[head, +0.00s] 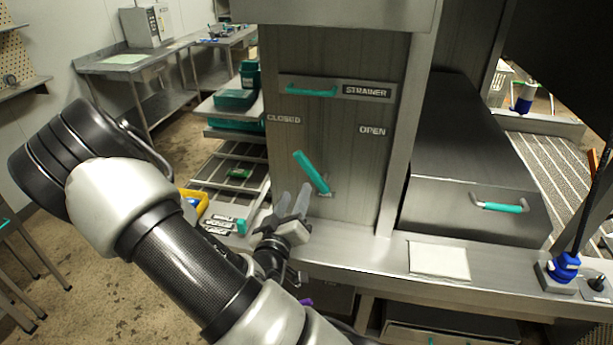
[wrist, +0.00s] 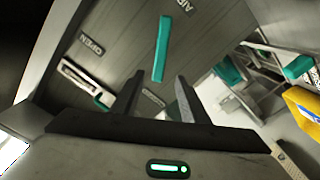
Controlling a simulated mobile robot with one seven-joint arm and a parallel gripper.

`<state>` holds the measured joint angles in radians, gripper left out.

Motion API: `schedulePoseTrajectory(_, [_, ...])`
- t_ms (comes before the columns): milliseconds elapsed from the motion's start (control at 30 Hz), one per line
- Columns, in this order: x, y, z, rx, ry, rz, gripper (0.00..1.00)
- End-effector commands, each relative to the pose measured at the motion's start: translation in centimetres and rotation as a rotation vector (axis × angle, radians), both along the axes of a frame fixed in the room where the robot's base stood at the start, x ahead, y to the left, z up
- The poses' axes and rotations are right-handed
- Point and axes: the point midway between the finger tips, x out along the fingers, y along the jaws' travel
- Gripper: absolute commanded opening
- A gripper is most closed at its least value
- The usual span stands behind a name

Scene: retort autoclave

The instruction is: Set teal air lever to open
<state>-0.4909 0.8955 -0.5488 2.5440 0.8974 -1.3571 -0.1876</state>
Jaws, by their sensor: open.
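The teal air lever (head: 312,172) is on the grey steel panel (head: 345,135), its pivot at the lower right end. It tilts up and left, toward the CLOSED label (head: 284,119) and away from the OPEN label (head: 371,130). My gripper (head: 294,203) is just left of and below the lever, fingers pointing up, open and empty. In the wrist view the lever (wrist: 161,48) stands beyond the gap between my two fingertips (wrist: 157,82). I cannot tell whether a finger touches it.
Above the lever is a STRAINER plate with a teal handle (head: 311,91). A steel ledge (head: 350,250) runs below the panel, with a pale cloth (head: 439,261) on it. A yellow bin (head: 195,203) is at left.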

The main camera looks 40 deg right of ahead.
Motion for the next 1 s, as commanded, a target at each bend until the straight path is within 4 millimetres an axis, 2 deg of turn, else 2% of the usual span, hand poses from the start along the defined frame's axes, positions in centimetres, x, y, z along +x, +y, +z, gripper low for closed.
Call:
schedulePoseTrajectory(200, [3.2, -3.9, 0.4, -0.002, -0.001, -0.003, 0.41])
schedulePoseTrajectory(500, [7.1, -8.4, 0.3, -0.002, -0.001, -0.001, 0.41])
schedulePoseTrajectory(700, [8.5, -9.9, 0.3, -0.001, 0.0, 0.001, 0.41])
schedulePoseTrajectory(1000, [8.7, -10.2, 0.2, 0.0, 0.001, 0.001, 0.41])
